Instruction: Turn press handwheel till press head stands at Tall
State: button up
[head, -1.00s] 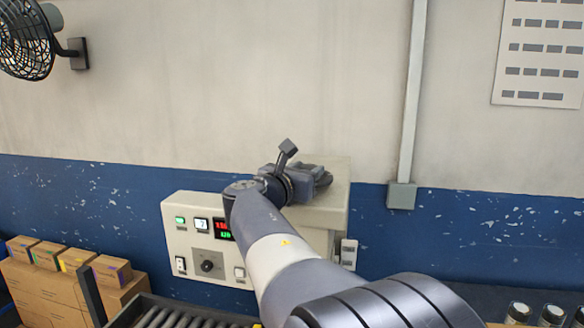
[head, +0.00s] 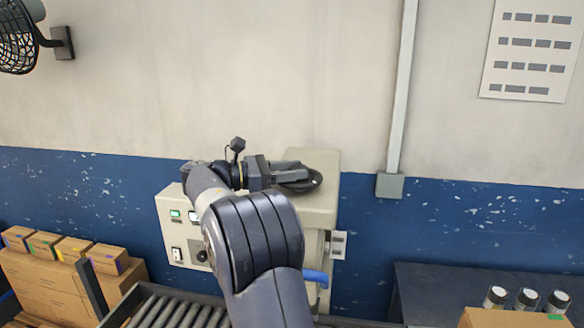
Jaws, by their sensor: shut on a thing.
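The press head and any height scale are not clearly visible. A white plate with dark marks (head: 338,245) sits on the housing's right side, too small to read. A blue handle (head: 315,276) shows below, partly behind my arm.
A control panel (head: 176,237) stands left of the press, partly hidden by my arm. A roller conveyor (head: 170,312) runs in front. Cartons (head: 75,250) are at the left. Jars (head: 527,299) and a dark table (head: 425,280) are at the right. A wall conduit (head: 402,90) rises behind.

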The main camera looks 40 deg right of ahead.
jog(key=shift+w+d+m+g+y, duration=0.1)
jog(key=shift+m+g+y, duration=0.3)
jog(key=shift+m+g, duration=0.3)
jog(key=o, duration=1)
